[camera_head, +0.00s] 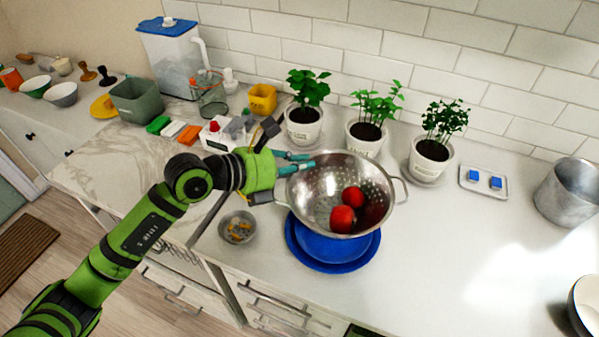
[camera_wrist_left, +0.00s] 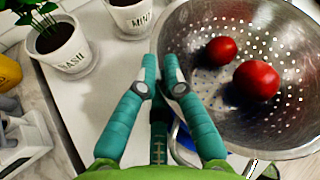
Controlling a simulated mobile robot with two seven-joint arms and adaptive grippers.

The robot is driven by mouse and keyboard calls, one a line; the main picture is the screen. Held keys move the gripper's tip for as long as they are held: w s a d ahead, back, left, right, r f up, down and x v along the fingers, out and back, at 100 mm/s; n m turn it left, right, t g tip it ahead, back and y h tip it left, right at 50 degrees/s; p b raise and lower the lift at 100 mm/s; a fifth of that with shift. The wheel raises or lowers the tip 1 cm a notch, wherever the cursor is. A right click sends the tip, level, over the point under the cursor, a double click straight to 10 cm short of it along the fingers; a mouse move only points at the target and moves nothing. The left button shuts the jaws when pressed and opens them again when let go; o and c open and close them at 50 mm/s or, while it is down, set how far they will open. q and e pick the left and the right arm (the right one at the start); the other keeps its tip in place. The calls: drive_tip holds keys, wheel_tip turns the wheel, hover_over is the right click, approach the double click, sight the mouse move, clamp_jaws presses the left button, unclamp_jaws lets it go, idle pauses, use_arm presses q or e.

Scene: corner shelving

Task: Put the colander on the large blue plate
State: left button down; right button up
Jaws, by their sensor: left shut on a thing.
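The metal colander (camera_head: 335,180) has a perforated bowl and two loop handles, and holds two red tomatoes (camera_head: 343,219). In the left wrist view the colander (camera_wrist_left: 282,40) fills the right side, with the red tomatoes (camera_wrist_left: 257,80) inside. The large blue plate (camera_head: 298,248) lies on the counter, with a blue dish shape inside it. The colander covers the plate's far part; whether it touches the plate cannot be told. My left gripper (camera_head: 305,162) is shut on the colander's left rim, and its fingertips (camera_wrist_left: 163,68) show at the rim. My right gripper is not in view.
A small metal bowl (camera_head: 237,227) with orange pieces stands left of the plate. Potted plants labelled as herbs (camera_head: 304,122) stand behind the colander, close to it. A metal pot (camera_head: 570,190) is at the right. The counter right of the plate is clear.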

use_arm(q)
drive_tip(key=shift+f+p, duration=0.45)
drive_tip(key=shift+f, duration=1.5)
drive_tip(key=c, duration=1.3)
unclamp_jaws()
drive_tip(key=shift+f, duration=0.1)
drive_tip(key=shift+c, duration=0.2)
drive_tip(key=shift+s+a, duration=0.25)
drive_tip(key=shift+a, duration=0.25)
drive_tip(key=b+v, duration=0.3)
drive_tip(key=v, duration=0.8)
drive_tip(key=shift+r+b, duration=0.3)
drive_tip(key=shift+b, duration=0.05)
drive_tip(key=shift+d, duration=0.1)
